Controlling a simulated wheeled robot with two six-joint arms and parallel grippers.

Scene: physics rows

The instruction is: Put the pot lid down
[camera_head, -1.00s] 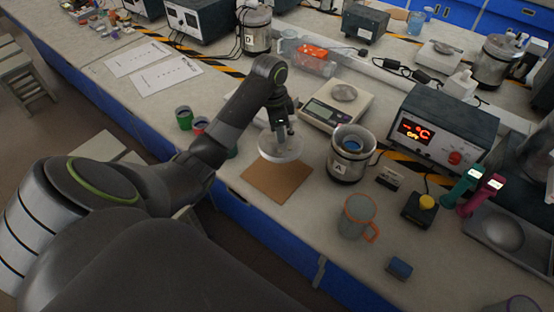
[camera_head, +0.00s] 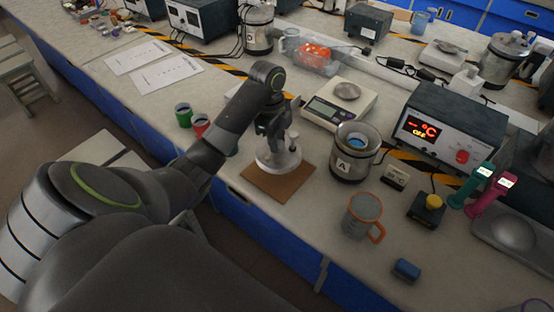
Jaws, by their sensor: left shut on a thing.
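The pot lid (camera_head: 284,161) is a pale, round, clear-looking disc. It is level over the back left part of a brown square board (camera_head: 286,184) on the bench; I cannot tell whether it touches the board. My left gripper (camera_head: 277,143) points down from above and is shut on the lid's top; the arm hides part of the grip. A metal pot marked A (camera_head: 351,164) stands open just right of the board, with something blue inside. My right gripper is out of view.
A scale (camera_head: 325,116) stands behind the board. A heater box with a red display (camera_head: 437,135), an orange-handled mug (camera_head: 361,214) and a blue block (camera_head: 407,270) are to the right. Green and red cups (camera_head: 200,124) stand left of the lid, near my arm.

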